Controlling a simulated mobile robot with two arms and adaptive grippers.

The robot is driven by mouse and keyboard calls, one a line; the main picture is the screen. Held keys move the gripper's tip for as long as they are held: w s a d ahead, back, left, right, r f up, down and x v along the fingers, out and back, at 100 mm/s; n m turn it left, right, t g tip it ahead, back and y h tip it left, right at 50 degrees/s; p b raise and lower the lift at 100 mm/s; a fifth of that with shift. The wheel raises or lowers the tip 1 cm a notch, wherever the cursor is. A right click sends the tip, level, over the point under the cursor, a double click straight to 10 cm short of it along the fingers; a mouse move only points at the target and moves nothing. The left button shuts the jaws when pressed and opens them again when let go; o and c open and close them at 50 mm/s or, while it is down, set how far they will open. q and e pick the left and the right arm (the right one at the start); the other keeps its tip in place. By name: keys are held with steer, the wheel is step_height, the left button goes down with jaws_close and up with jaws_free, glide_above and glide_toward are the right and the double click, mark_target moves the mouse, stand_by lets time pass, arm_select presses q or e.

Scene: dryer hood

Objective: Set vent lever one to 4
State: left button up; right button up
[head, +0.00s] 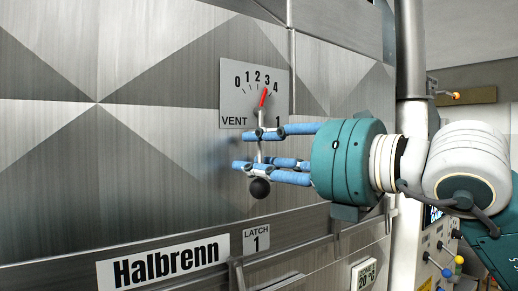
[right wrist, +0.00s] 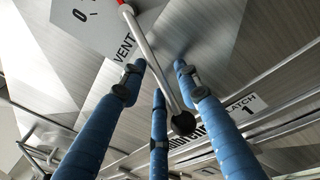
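The vent dial plate (head: 228,103) on the metal hood front carries a scale from 0 to 4 and the label VENT 1. Its red pointer (head: 263,97) points close to 3. The vent lever hangs down from the dial to a black ball knob (head: 260,188); the rod and knob (right wrist: 183,123) also show in the right wrist view. My right gripper (head: 250,150) has its blue fingers spread at the lever, just above the knob. In the right wrist view, the rod runs between the spread fingers (right wrist: 158,85); contact is unclear. My left gripper is not in view.
A LATCH 1 label (head: 256,238) and a Halbrenn nameplate (head: 163,262) sit below, beside a metal rail. A vertical pipe (head: 411,50) stands to the right.

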jaws_close()
steer(key=shift+f+b, duration=0.15)
steer(key=shift+b, duration=0.25)
steer(key=m+b, duration=0.1)
steer(key=b, duration=0.1)
steer(key=a+m+b, duration=0.1)
steer(key=b, duration=0.1)
steer(key=s+r+m+b, duration=0.1)
steer(key=b, duration=0.1)
steer(key=shift+s+a, duration=0.1)
steer(key=shift+a, duration=0.25)
steer(key=shift+s+a+r+m+t+y+b, duration=0.1)
steer(key=shift+r+m+t+y+b, duration=0.25)
steer(key=shift+m+b, duration=0.25)
steer(key=shift+r, duration=0.1)
